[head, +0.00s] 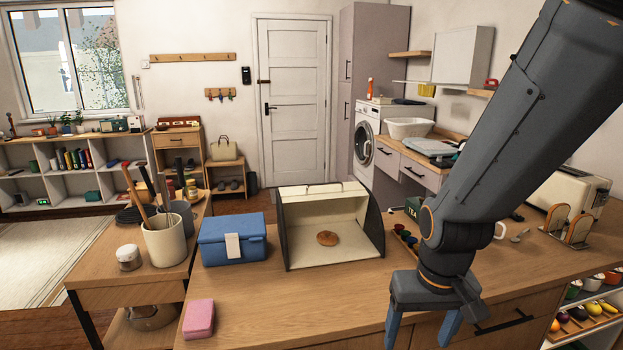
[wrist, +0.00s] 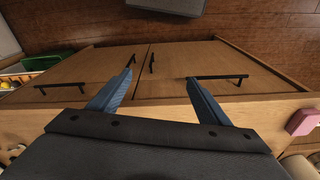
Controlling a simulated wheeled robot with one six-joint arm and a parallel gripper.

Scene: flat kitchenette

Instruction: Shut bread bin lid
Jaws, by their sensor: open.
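The bread bin (head: 334,264) stands on the wooden counter with its front open. Its cream inside shows, and a round brown bread roll (head: 327,238) lies in it. The lid (head: 322,189) is raised, with its handle along the top. My gripper (head: 420,335) is open and empty, pointing down at the counter's front edge, to the right of and nearer than the bin. In the wrist view my gripper's two blue fingers (wrist: 163,88) are spread above the cupboard fronts. The bin is not in the wrist view.
A blue box (head: 232,240) stands left of the bin, and a pink block (head: 198,318) lies at the front left. A utensil crock (head: 164,240) is farther left. A toaster (head: 568,192) is at the right. The counter before the bin is clear.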

